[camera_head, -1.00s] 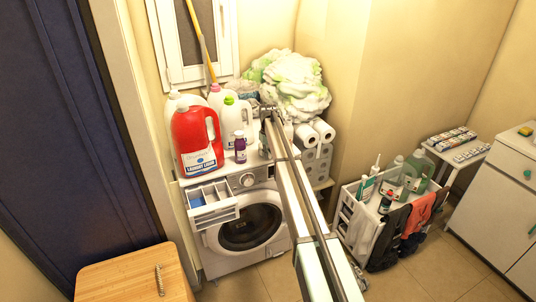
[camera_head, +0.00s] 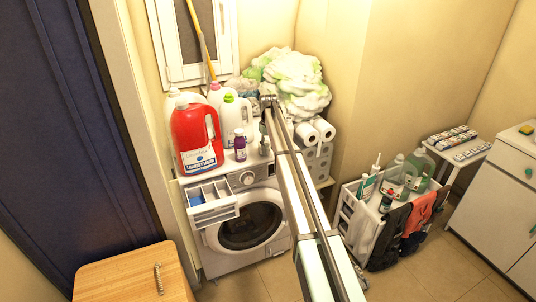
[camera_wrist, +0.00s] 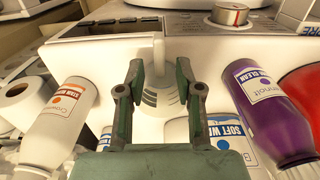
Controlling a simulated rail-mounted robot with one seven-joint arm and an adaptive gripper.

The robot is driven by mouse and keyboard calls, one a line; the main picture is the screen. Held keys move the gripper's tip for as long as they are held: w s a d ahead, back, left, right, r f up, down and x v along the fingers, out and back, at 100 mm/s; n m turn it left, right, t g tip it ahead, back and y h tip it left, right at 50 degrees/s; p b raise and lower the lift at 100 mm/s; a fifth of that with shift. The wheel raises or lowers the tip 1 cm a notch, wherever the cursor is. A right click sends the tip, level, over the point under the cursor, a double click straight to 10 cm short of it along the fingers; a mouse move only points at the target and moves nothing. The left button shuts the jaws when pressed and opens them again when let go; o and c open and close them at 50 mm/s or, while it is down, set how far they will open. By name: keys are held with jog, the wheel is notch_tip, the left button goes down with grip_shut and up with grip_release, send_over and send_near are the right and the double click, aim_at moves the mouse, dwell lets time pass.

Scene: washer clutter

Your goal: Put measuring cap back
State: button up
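I cannot pick out the measuring cap with certainty. My gripper (camera_head: 268,101) is above the back of the washer top, right of the jugs. In the wrist view my gripper (camera_wrist: 159,72) has its two dark green fingers apart. A white object with grey ribs (camera_wrist: 160,93) shows between and beyond them; I cannot tell if they touch it. A red laundry jug (camera_head: 196,137) and a white jug with a green cap (camera_head: 232,113) stand on the washer. A purple bottle (camera_head: 240,148) stands in front; it also shows in the wrist view (camera_wrist: 270,115).
The washer (camera_head: 265,195) has its detergent drawer (camera_head: 211,203) pulled out. Crumpled laundry (camera_head: 295,80) and paper rolls (camera_head: 318,130) are right of the arm. A bottle caddy (camera_head: 362,205) stands on the floor. A wooden-topped cabinet (camera_head: 125,275) is at front left.

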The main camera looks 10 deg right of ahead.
aim_at(268, 150)
notch_tip(268, 150, up, 9)
jog(key=b, duration=0.2)
jog(key=shift+f, duration=0.2)
dwell(1.1)
